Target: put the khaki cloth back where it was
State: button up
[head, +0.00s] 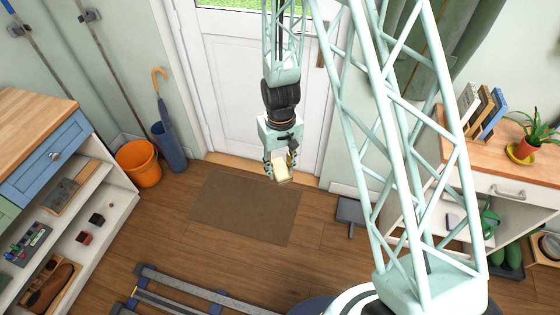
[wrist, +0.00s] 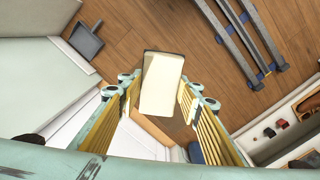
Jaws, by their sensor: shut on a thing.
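My gripper (head: 278,173) hangs in front of the white door, above the brown doormat, in the head view. It is shut on a pale cream-khaki block-like piece, which looks like the khaki cloth (head: 283,172), folded. In the wrist view the cloth (wrist: 162,84) stands out between the two yellow-padded fingers, with a darker edge at its far end. It is held in the air, clear of the floor and furniture. The finger contact is partly hidden.
A left shelf unit (head: 105,178) holds a shoe and small items. An orange bucket (head: 138,162) and a blue umbrella stand (head: 169,147) are by the wall. A right cabinet (head: 510,187) carries books and a plant. A dustpan (head: 350,211) and rails (head: 190,283) are on the floor.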

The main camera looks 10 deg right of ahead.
aim_at(280, 168)
notch_tip(280, 168, up, 16)
jog(key=p, duration=1.5)
jog(key=shift+f, duration=0.15)
